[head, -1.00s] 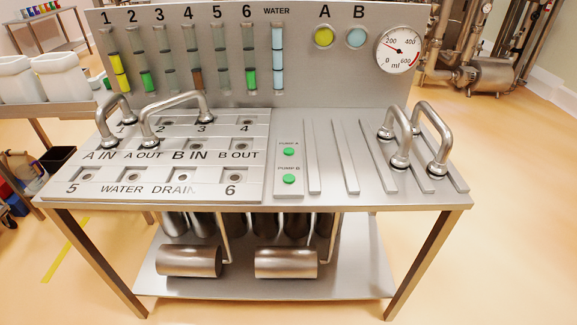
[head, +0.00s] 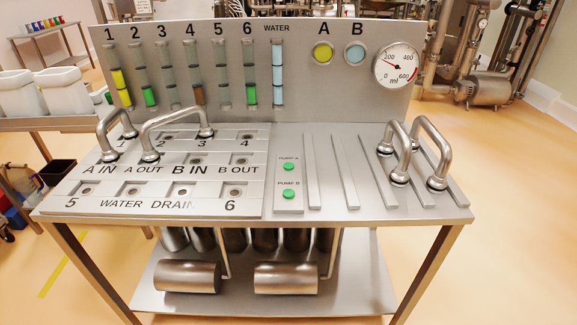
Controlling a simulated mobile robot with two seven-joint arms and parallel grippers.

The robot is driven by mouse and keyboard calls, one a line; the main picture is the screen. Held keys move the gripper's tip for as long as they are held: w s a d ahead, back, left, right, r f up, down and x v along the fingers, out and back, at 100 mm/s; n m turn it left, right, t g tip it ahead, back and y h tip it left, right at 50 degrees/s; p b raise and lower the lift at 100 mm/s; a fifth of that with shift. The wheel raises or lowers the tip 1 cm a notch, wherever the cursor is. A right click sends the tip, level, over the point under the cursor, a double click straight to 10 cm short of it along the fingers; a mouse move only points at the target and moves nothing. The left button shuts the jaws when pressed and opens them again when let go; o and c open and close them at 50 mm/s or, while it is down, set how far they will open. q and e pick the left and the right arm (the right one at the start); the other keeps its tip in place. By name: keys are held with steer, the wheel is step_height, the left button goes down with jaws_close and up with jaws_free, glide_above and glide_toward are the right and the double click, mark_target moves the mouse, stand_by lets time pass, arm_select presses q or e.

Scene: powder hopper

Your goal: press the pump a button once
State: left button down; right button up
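The pump A button (head: 288,166) is a round green button on a raised metal strip, under the label "PUMP A". The pump B button (head: 288,194) is a matching green button just in front of it. Both sit near the middle of the steel table (head: 330,200). The gauge (head: 397,65) reads in ml, with its needle at the upper left near 200. Neither of my grippers is in the head view, and nothing touches the buttons.
Left of the buttons is a port panel (head: 125,190) with bent pipes (head: 178,121) bridging ports. More bent pipes (head: 432,150) stand on ribs at right. A back panel (head: 200,35) carries level tubes and round A and B windows. The table's front middle is clear.

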steer(key=shift+s+f, duration=0.25)
steer(key=shift+s, duration=0.2)
jaws_close()
steer(key=shift+w+r, duration=0.25)
steer(key=shift+w, duration=0.25)
steer(key=shift+s, duration=0.15)
steer(key=shift+s+f, duration=0.2)
steer(key=shift+s, duration=0.15)
